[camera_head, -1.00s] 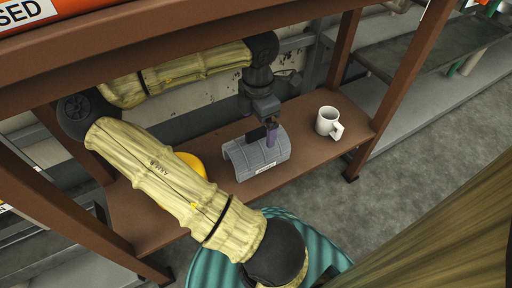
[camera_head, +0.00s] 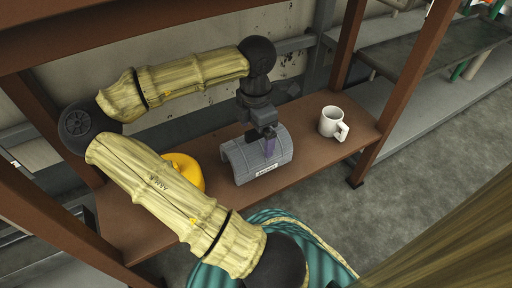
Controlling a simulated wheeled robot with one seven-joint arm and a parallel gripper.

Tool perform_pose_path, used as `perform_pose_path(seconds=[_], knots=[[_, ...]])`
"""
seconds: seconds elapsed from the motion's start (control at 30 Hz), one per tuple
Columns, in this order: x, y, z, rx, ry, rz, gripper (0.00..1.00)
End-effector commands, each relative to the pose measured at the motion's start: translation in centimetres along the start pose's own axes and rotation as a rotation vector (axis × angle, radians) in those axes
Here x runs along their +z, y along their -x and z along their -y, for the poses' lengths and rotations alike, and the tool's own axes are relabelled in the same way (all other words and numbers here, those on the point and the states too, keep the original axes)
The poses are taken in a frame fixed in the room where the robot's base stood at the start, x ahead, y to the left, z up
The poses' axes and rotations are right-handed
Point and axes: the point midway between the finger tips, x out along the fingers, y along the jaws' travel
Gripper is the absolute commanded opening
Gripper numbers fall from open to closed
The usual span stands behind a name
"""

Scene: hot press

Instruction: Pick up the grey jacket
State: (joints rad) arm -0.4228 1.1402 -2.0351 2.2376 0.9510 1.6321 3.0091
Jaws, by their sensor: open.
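The grey jacket (camera_head: 243,164) is a ribbed half-cylinder shell with a small white label on its front edge. It lies arched side up on the brown shelf (camera_head: 309,158). My gripper (camera_head: 268,148) points down at the top of the jacket, right of its middle. The jaws are open. I cannot tell whether the fingertips touch the jacket or straddle its edge.
A white mug (camera_head: 331,121) stands on the shelf to the right of the jacket. A yellow rounded object (camera_head: 186,171) lies to the left, partly behind my arm. A teal ribbed container (camera_head: 318,262) stands below the shelf's front. Brown posts (camera_head: 403,84) frame the shelf.

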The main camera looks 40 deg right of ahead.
Motion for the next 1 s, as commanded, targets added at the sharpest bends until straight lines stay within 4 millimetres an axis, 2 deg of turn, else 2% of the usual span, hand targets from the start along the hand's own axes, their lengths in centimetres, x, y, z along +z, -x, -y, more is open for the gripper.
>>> perform_pose_path(seconds=[0.17, 0.5, 0.77, 1.0], knots=[[0.0, 0.0, 0.0, 0.0, 0.0, 0.0, 1.0], [0.0, 0.0, 0.0, 0.0, 0.0, 0.0, 0.33], [0.0, 0.1, 0.0, 0.0, 0.0, 0.0, 0.33], [0.0, 1.9, 0.0, 0.0, -0.001, 0.0, 0.33]])
